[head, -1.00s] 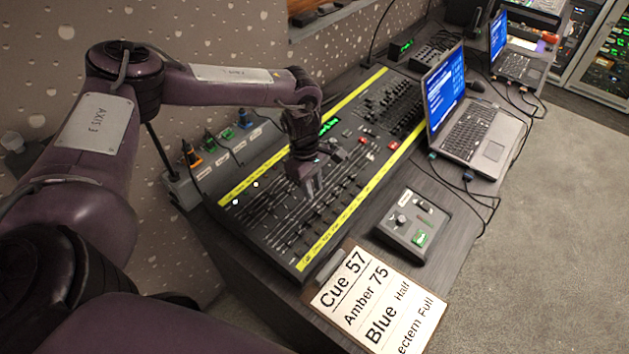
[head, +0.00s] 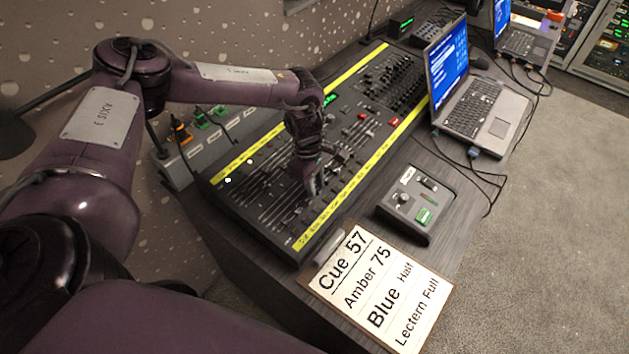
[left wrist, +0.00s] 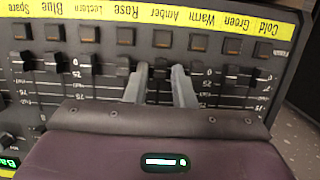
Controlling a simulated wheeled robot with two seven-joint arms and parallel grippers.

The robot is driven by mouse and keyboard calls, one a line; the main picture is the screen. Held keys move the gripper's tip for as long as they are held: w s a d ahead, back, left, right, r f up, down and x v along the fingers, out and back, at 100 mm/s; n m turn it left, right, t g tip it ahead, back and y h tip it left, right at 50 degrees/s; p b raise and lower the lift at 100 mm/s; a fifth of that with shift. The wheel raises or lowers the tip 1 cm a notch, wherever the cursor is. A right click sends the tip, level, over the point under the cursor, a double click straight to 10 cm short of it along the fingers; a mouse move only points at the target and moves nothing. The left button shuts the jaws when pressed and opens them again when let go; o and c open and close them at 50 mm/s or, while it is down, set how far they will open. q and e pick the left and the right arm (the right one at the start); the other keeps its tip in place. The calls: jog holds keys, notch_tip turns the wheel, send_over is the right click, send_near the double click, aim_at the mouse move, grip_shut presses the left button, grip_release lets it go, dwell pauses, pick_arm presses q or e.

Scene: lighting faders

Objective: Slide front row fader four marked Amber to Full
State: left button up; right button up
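The lighting desk (head: 268,218) has a front row of black fader caps beside a yellow label strip (left wrist: 112,9). In the left wrist view the labels read upside down; Amber stands between Rose and Warm. The Amber fader cap (left wrist: 160,70) is near the 0 end of its slot, level with its neighbours. My left gripper (head: 311,190) is down at the desk's front row. In the left wrist view its two fingers (left wrist: 160,72) are apart, one each side of the Amber cap. I cannot tell whether they touch it. My right gripper is not in view.
The neighbouring Rose cap (left wrist: 123,69) and Warm cap (left wrist: 195,72) are close outside the fingers. A cue card (head: 380,288) lies in front of the desk. A small control box (head: 413,203) and a laptop (head: 480,110) stand to the right.

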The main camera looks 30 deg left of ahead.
pick_arm(q)
jog(key=shift+c, duration=0.4)
jog(key=c, duration=0.4)
jog(key=shift+o, duration=0.2)
jog(key=shift+w+a+r, duration=0.1)
jog(key=shift+w+a, duration=0.05)
jog(key=shift+a, duration=0.85)
jog(key=shift+w+a+r, duration=0.1)
jog(key=shift+a, duration=0.9)
jog(key=shift+w+a+r, duration=0.1)
jog(key=shift+w+a, duration=0.05)
jog(key=shift+a, duration=0.85)
jog(key=o, duration=0.4)
jog(key=shift+r+p, duration=1.2)
jog(key=shift+r, duration=0.1)
